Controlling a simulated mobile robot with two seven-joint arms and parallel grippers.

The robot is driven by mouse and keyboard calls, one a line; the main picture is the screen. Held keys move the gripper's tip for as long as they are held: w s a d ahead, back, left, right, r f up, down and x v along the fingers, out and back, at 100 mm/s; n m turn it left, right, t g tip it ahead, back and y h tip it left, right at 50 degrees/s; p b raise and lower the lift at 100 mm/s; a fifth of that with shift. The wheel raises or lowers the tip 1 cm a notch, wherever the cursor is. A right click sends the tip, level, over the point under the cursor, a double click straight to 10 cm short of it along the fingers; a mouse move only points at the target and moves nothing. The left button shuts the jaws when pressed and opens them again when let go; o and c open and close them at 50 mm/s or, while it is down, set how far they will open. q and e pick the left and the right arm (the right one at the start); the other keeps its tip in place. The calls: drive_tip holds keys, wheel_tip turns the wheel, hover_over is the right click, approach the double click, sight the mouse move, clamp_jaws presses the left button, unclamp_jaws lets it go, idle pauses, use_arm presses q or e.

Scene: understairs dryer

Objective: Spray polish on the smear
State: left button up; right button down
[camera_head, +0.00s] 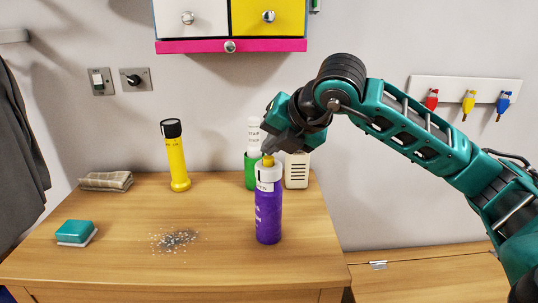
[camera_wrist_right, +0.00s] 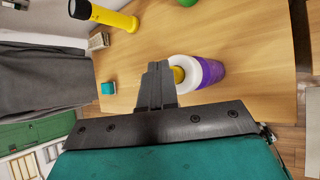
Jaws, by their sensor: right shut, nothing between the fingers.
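The polish can (camera_head: 268,212) is purple with a white top and a yellow nozzle, and stands upright on the wooden table top. The smear (camera_head: 175,240) is a grey speckled patch on the table, left of the can. My right gripper (camera_head: 268,150) is shut and empty, its fingertips at the can's yellow nozzle; I cannot tell whether they touch it. In the right wrist view the shut fingers (camera_wrist_right: 157,72) are just beside the nozzle, with the can (camera_wrist_right: 210,72) behind them. The smear cannot be made out there. My left gripper is out of view.
A yellow torch (camera_head: 176,160) stands behind the smear. A folded cloth (camera_head: 106,181) and a teal sponge (camera_head: 75,232) lie at left. A green container (camera_head: 251,172) and a cream box (camera_head: 297,170) stand behind the can. Drawers (camera_head: 230,20) hang above.

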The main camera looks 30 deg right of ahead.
sight(272, 158)
drive_tip(key=shift+r+p, duration=1.85)
drive_tip(key=shift+r, duration=1.15)
drive_tip(key=shift+f, duration=0.1)
